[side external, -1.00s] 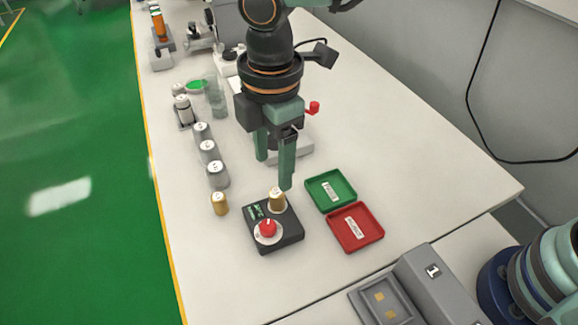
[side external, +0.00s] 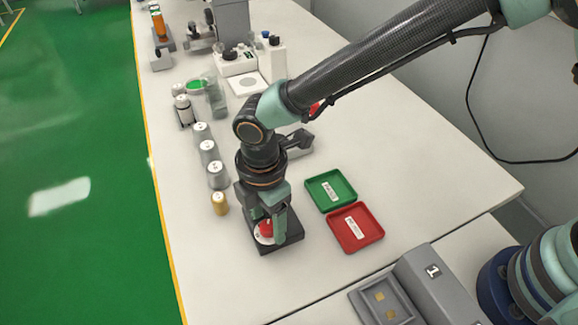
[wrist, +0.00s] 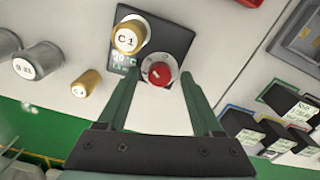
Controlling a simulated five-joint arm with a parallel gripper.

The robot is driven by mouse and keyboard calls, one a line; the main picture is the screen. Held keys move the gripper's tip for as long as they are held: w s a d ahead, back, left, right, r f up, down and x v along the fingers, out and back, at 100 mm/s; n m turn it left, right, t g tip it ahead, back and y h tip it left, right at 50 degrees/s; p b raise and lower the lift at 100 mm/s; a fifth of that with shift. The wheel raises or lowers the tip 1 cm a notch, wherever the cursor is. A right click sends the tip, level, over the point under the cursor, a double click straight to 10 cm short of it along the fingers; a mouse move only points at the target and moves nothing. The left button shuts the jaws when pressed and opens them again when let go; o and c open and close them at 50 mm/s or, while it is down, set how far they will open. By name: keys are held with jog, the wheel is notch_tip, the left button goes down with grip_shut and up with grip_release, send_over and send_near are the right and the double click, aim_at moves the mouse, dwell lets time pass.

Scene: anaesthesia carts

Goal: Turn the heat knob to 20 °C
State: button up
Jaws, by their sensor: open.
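The heat knob is red (side external: 265,228) with a white pointer, on a white dial of a small black heater unit (side external: 292,236). In the wrist view the red knob (wrist: 159,74) lies between and just beyond the fingertips. My gripper (side external: 267,232) points down over the heater, and its open fingers also show in the wrist view (wrist: 160,80), one on each side of the knob. I cannot tell whether either finger touches it. A gold-capped vial marked C1 (wrist: 129,36) stands on the heater plate. The small display (wrist: 124,60) shows digits that look like 20 °C, but they are blurred.
Another gold vial (side external: 219,203) and a row of grey vials (side external: 217,175) stand left of the heater. A green tray (side external: 331,190) and a red tray (side external: 355,228) lie to its right. The table in front of the heater is clear.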

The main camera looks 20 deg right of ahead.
jog(key=shift+f, duration=0.25)
grip_shut()
jog(key=m, duration=0.5)
jog(key=shift+m, duration=0.4)
jog(key=m, duration=0.5)
jog(key=shift+m, duration=0.4)
dwell(0.4)
